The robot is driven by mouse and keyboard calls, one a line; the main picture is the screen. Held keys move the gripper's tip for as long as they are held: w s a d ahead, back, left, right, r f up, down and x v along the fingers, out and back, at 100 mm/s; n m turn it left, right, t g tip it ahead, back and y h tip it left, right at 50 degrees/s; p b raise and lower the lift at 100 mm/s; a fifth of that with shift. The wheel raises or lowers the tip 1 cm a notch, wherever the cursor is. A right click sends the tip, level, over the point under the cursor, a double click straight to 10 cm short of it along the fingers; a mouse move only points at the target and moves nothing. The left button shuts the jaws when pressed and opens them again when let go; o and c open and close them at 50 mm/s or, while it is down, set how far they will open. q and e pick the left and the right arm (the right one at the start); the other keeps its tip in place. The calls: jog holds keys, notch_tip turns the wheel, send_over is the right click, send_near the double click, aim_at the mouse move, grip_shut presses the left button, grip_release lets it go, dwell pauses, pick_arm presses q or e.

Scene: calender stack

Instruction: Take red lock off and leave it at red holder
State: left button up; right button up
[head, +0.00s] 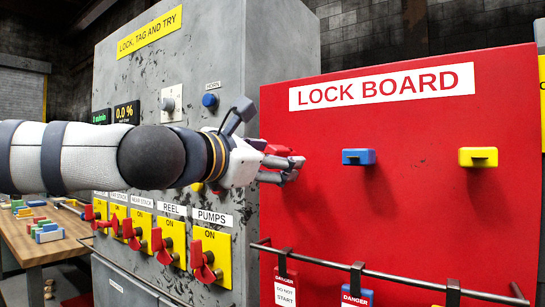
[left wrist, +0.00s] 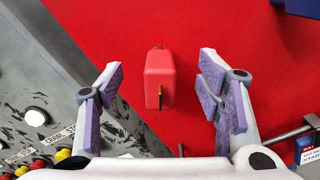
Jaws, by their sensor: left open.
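A red block (left wrist: 160,78) stands out from the red lock board (left wrist: 235,70), between my left fingers in the left wrist view. It is in the place of a red holder, with a dark slot and a small yellow bit at its lower end. I cannot tell whether a red lock sits in it. In the head view the red block (head: 278,150) is partly hidden by my left gripper (head: 286,168), which is open around it, with a gap on each side in the wrist view. My right gripper is in neither view.
A blue holder (head: 358,157) and a yellow holder (head: 478,157) stick out to the right on the board. A dark rail (head: 410,284) with hanging tags crosses below. The grey cabinet (head: 275,50) has red switch handles (head: 203,260) at left. A workbench (head: 40,245) stands behind.

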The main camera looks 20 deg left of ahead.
pick_arm(q)
jog(key=shift+r+p+v, duration=0.15)
jog(key=shift+p+v, duration=0.15)
jog(key=shift+v, duration=0.4)
jog(key=shift+r+p+v, duration=0.15)
jog(key=shift+p+v, duration=0.1)
jog(key=shift+v, duration=0.5)
jog(key=v, duration=0.4)
jog(key=shift+f, duration=0.3)
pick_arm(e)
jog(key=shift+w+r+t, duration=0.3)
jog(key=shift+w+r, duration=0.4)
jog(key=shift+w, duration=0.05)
